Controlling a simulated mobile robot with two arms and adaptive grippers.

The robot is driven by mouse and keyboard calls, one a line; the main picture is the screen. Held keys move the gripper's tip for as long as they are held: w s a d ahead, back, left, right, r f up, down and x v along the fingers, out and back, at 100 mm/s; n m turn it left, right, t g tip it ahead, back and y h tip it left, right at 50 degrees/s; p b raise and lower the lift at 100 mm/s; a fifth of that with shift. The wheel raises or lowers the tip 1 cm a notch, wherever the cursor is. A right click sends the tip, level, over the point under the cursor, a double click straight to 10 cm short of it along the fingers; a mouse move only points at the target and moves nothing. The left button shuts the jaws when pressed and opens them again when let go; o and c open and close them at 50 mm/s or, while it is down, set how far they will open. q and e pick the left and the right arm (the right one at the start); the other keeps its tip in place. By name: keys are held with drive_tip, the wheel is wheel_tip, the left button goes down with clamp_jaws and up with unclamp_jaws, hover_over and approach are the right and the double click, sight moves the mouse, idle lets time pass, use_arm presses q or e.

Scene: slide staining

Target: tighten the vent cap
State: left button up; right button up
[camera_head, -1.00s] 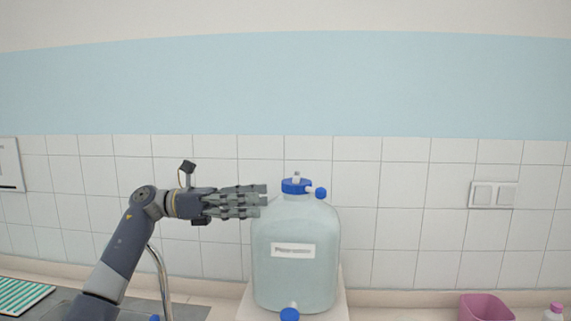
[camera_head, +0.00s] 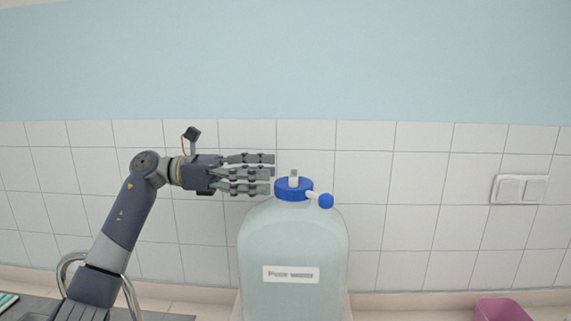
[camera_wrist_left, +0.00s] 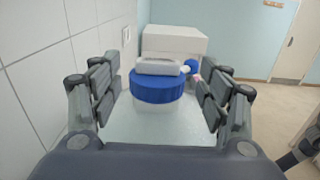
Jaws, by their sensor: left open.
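A large translucent carboy (camera_head: 292,245) labelled as water stands in front of me. A short side spout with a small blue cap (camera_head: 326,201) points right. My left gripper (camera_head: 271,178) is level with the lid, just left of it, fingers pointing right. In the left wrist view its open fingers are spread to either side of the blue lid (camera_wrist_left: 157,84) and pale vent piece (camera_wrist_left: 157,67), with no visible contact. My right gripper is not in view.
A tiled wall (camera_head: 410,220) runs close behind the carboy. A curved metal tap (camera_head: 128,290) is beside my left arm. A pink container (camera_head: 500,309) stands at the lower right. The space above the carboy is clear.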

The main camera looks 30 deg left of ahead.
sight(286, 182)
use_arm(q)
drive_tip(key=p+x, duration=0.1)
drive_tip(key=x, duration=0.3)
drive_tip(key=shift+w+p, duration=0.2)
drive_tip(key=shift+p, duration=0.1)
drive_tip(key=shift+w+d, duration=0.15)
drive_tip(key=shift+d, duration=0.25)
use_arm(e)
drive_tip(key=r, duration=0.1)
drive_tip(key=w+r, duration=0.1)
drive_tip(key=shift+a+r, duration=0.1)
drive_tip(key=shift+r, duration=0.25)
